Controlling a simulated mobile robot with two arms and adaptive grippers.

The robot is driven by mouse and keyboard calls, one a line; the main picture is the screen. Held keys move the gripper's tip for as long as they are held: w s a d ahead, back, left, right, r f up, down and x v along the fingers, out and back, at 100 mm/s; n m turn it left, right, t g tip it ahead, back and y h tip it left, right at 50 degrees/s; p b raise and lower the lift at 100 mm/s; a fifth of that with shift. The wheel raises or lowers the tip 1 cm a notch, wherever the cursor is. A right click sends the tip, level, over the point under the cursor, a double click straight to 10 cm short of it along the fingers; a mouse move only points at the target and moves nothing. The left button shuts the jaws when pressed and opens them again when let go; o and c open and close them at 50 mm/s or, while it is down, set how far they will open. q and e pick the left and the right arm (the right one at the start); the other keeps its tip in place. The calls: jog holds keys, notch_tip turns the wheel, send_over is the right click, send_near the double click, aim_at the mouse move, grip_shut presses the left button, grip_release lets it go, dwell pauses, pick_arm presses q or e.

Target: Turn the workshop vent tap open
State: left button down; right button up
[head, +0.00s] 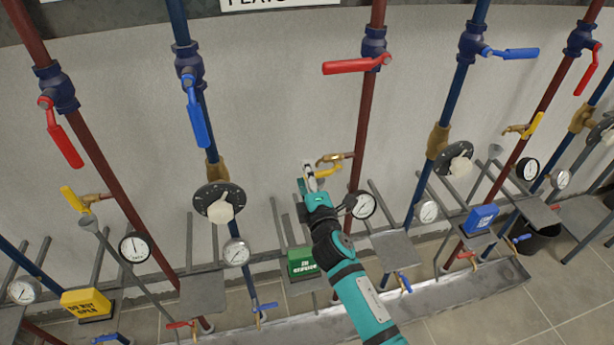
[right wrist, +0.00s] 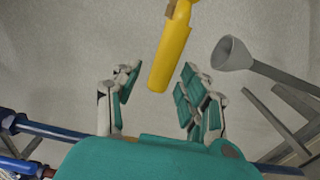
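A vent tap with a yellow lever (head: 327,170) and a brass spout (head: 335,158) branches off the red pipe in the middle of the head view. A green sign (head: 301,262), whose lettering seems to name the workshop, stands below it. My right gripper (head: 310,178) is at this lever and partly hides it. In the right wrist view the yellow lever (right wrist: 171,50) reaches down between the spread fingers of my right gripper (right wrist: 158,84). Gaps show on both sides of the lever, so the gripper is open. My left gripper is not in view.
Other yellow-levered taps sit at the left (head: 75,200) and right (head: 531,126). A red-handled valve (head: 350,66) is above. A pressure gauge (head: 362,205) is close to my right wrist. A grey funnel (right wrist: 231,54) stands right of the fingers in the wrist view.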

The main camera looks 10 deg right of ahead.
jog(key=shift+s, duration=0.1)
jog(key=s, duration=1.2)
jog(key=shift+d, duration=0.2)
jog(key=shift+w+f, duration=0.1)
